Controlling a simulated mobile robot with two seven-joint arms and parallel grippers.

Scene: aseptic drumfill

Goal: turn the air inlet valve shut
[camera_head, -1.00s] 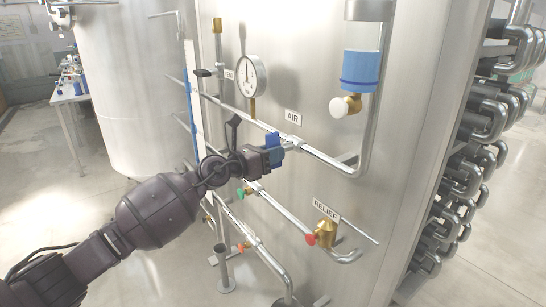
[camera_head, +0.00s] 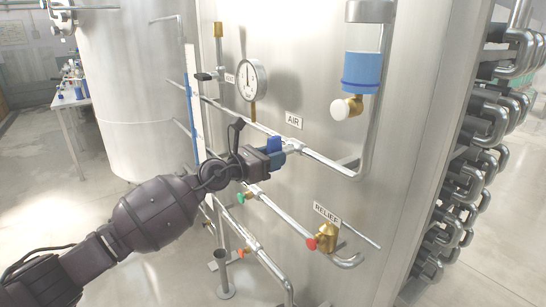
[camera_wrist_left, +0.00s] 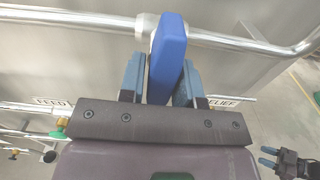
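The air inlet valve's blue handle (camera_head: 273,144) sits on the steel pipe under the AIR label (camera_head: 293,120). My left gripper (camera_head: 276,158) is at this handle. In the left wrist view the blue handle (camera_wrist_left: 168,55) stands between the two fingers of my left gripper (camera_wrist_left: 160,85), which are close in on both sides of it. The handle looks slightly tilted between them and sticks up past the fingertips. The valve body behind it is mostly hidden. My right gripper (camera_wrist_left: 268,157) shows small at the lower right of the wrist view, its fingers apart and empty.
A pressure gauge (camera_head: 251,80) stands above the pipe on the left. A blue-banded filter (camera_head: 361,72) and white knob (camera_head: 340,108) are at upper right. Below are a green-handled valve (camera_head: 241,198) and a red-handled relief valve (camera_head: 311,243). The tank wall is close behind.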

